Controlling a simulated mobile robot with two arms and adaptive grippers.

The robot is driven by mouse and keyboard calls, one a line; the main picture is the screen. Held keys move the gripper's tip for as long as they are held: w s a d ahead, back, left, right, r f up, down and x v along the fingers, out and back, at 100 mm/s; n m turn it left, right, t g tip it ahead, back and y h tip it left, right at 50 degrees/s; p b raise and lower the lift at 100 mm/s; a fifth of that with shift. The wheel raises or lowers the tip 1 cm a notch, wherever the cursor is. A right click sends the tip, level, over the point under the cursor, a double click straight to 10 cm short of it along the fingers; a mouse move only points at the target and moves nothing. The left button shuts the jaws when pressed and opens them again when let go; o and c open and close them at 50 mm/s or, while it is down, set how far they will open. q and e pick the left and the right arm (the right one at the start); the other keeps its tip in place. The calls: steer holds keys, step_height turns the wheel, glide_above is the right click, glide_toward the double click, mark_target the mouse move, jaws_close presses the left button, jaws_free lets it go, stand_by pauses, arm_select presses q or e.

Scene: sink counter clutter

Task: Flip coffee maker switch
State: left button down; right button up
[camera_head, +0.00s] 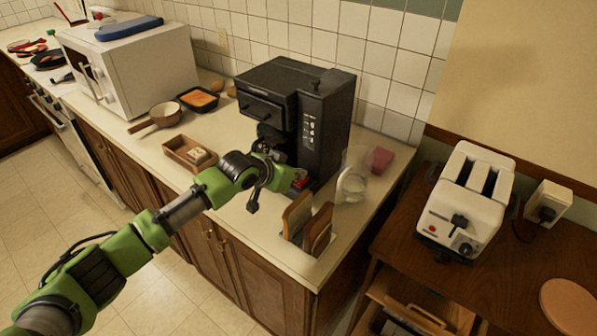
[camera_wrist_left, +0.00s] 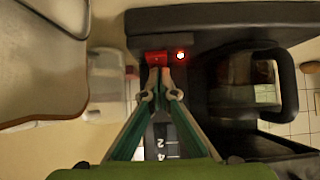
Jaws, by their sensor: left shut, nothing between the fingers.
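The black coffee maker (camera_head: 325,120) stands on the counter against the tiled wall. In the left wrist view its dark base (camera_wrist_left: 222,22) carries a red switch (camera_wrist_left: 155,57) with a small lit indicator (camera_wrist_left: 181,55) beside it. The glass carafe (camera_wrist_left: 255,82) shows to the right there. My left gripper (camera_wrist_left: 158,76) is shut and empty, its fingertips right at the red switch; I cannot tell whether they touch it. In the head view the left gripper (camera_head: 296,183) is low at the coffee maker's front, partly hidden by my arm. My right gripper is in neither view.
Bread slices (camera_head: 306,225) stand close in front of the gripper. A clear glass container (camera_head: 352,186) and a pink block (camera_head: 381,160) are right of the coffee maker. A toaster (camera_head: 465,205) stands far right.

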arm_select(q)
steer(key=shift+d+f, duration=0.1)
steer(key=shift+f, duration=0.1)
steer(key=shift+w+d+f, duration=0.1)
steer(key=shift+f, duration=0.2)
steer(key=shift+r, duration=0.15)
steer(key=shift+w+d+r, duration=0.15)
steer(key=shift+w+d, duration=0.25)
steer(key=shift+w, duration=0.3)
